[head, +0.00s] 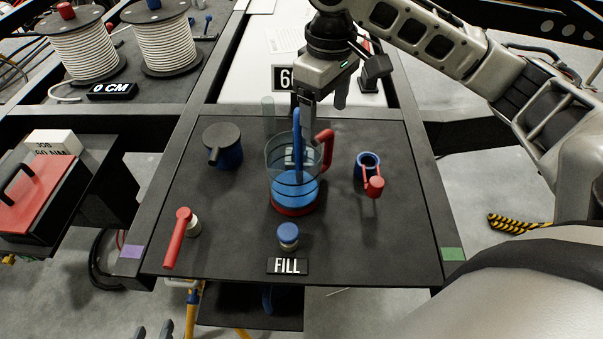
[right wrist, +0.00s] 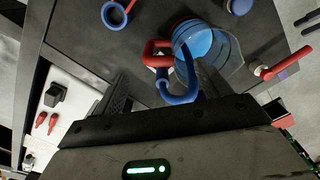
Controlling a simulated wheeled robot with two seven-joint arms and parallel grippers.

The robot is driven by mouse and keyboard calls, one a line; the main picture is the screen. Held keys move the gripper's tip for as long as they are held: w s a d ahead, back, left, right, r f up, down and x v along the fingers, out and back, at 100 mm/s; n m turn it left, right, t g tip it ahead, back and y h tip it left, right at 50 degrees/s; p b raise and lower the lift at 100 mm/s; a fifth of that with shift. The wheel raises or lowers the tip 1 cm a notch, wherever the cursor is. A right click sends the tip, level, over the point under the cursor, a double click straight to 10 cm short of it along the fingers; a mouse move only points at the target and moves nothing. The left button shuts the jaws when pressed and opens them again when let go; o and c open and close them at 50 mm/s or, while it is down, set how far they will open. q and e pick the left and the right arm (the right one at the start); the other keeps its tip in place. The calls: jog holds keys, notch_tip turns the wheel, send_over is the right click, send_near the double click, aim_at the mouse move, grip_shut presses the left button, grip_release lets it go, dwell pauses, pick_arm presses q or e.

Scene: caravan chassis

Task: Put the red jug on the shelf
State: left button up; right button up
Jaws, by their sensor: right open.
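The red jug (head: 292,197) is clear with a red base and a red side handle (head: 325,148). It stands upright on the black tabletop with blue contents. A blue upright bar (head: 297,140) rises from it; in the right wrist view the bar (right wrist: 180,96) curves like a hook. My right gripper (head: 318,100) is open above the jug. In the right wrist view the gripper (right wrist: 165,90) has its fingers apart, with the blue bar's end between them in the picture; contact cannot be told. A dark shelf (head: 225,308) shows below the table's front edge.
A black-lidded blue pot (head: 226,150) stands left of the jug, a blue cup with a red part (head: 370,170) right. A red lever (head: 178,238), a blue knob (head: 288,235) and a FILL label (head: 288,266) lie in front. Cable spools (head: 85,50) stand back left.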

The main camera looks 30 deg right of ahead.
aim_at(325, 134)
notch_tip(325, 134, down, 8)
jog(key=shift+d+r+b, duration=0.15)
jog(key=shift+r+b, duration=0.05)
jog(key=shift+b, duration=0.2)
jog(key=c, duration=1.4)
jog(key=shift+c, duration=0.4)
jog(key=shift+r, duration=0.25)
